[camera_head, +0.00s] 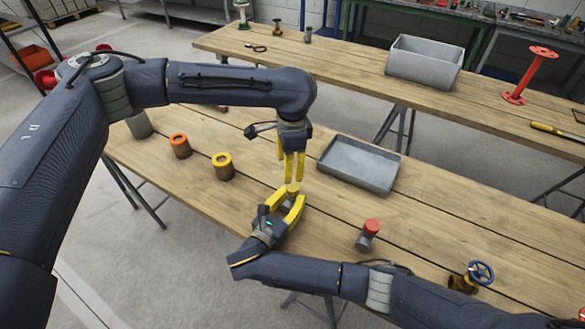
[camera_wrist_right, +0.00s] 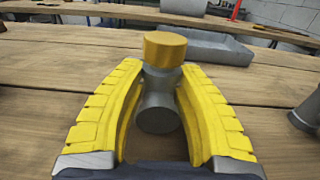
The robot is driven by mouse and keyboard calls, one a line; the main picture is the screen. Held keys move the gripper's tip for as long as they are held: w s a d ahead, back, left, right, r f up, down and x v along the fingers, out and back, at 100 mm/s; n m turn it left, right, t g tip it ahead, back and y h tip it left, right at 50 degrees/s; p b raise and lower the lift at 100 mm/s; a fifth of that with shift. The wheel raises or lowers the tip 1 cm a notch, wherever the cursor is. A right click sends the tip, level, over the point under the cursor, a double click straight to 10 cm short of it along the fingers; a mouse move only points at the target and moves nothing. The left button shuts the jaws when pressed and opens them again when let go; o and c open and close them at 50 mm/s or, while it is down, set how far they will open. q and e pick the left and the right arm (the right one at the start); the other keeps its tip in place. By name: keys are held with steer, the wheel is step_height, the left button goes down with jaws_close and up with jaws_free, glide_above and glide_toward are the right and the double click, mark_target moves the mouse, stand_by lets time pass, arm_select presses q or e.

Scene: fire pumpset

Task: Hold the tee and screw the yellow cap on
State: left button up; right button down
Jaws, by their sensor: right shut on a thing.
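The grey tee (camera_wrist_right: 158,105) stands between the yellow fingers of my right gripper (camera_wrist_right: 163,110), which is shut on it. The yellow cap (camera_wrist_right: 165,49) sits on top of the tee; whether it is threaded on cannot be told. In the head view, my right gripper (camera_head: 286,207) is low over the near table, and the cap (camera_head: 293,187) shows small above its fingers. My left gripper (camera_head: 292,168) points down just above the cap. Its yellow fingers are apart, and no finger touches the cap in the wrist view. The tee is mostly hidden in the head view.
A grey tray (camera_head: 359,165) lies to the right of my left gripper. Orange-topped (camera_head: 180,146) and yellow-topped (camera_head: 223,166) cylinders stand at left. A red-topped fitting (camera_head: 368,235) and a blue-wheeled valve (camera_head: 476,275) stand at right. A far table holds a grey bin (camera_head: 424,64).

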mark_target(293, 187)
arm_select(q)
steer(key=n, duration=0.6)
steer(key=shift+s+f, duration=0.15)
steer(key=shift+s, duration=0.05)
steer(key=n, duration=0.5)
steer(key=shift+s+d+f, duration=0.1)
steer(key=shift+d, duration=0.05)
steer(key=n, duration=0.6)
steer(key=shift+s+d, duration=0.1)
steer(key=shift+d, duration=0.05)
steer(key=n, duration=0.5)
steer(key=shift+d, duration=0.1)
steer(key=shift+n, duration=0.3)
steer(key=shift+f, duration=4)
steer(key=shift+o, duration=0.2)
